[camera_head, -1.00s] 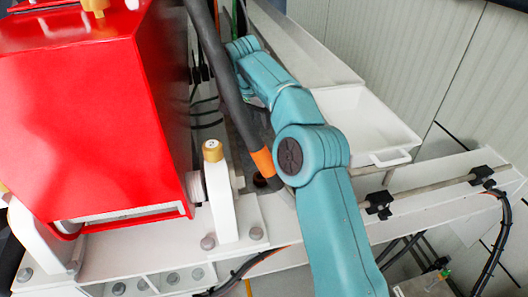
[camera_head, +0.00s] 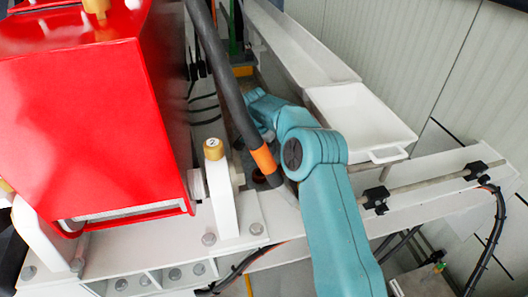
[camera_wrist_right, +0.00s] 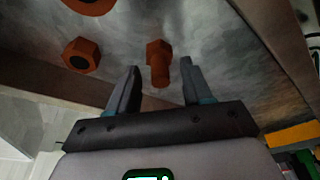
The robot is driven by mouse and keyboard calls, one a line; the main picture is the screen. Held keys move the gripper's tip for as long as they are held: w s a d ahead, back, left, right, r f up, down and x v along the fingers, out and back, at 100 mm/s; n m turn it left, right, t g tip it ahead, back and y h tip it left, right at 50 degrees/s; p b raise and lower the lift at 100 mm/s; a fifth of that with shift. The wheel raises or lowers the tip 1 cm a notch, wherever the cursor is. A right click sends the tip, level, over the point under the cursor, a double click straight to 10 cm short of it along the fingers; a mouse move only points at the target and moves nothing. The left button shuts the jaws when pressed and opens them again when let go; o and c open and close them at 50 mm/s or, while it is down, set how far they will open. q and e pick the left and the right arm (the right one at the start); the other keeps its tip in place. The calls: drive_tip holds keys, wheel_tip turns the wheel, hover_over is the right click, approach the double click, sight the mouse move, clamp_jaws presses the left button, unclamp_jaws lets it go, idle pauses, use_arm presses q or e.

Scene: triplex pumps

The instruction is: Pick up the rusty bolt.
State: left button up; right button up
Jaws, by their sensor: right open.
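The rusty bolt (camera_wrist_right: 158,64) shows in the right wrist view, with a hexagonal head and a short shank, on a worn grey metal surface (camera_wrist_right: 222,50). My right gripper (camera_wrist_right: 158,82) is open, with one finger on each side of the bolt's shank. I see a gap between the bolt and each finger; whether the bolt lies between the fingers in depth is hard to tell. In the head view my right gripper is hidden behind my arm and the black hose. My left gripper is in neither view.
A rusty hexagonal nut (camera_wrist_right: 81,56) and another rusty ring-shaped part (camera_wrist_right: 90,5) lie left of the bolt. In the head view, a black hose (camera_head: 222,80) with an orange band crosses near my arm. A white tray (camera_head: 395,133) and a red housing (camera_head: 85,120) flank it.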

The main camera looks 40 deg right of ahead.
drive_tip(key=shift+a+f, duration=0.1)
drive_tip(key=shift+a, duration=0.05)
drive_tip(key=shift+c, duration=0.4)
drive_tip(key=c, duration=0.8)
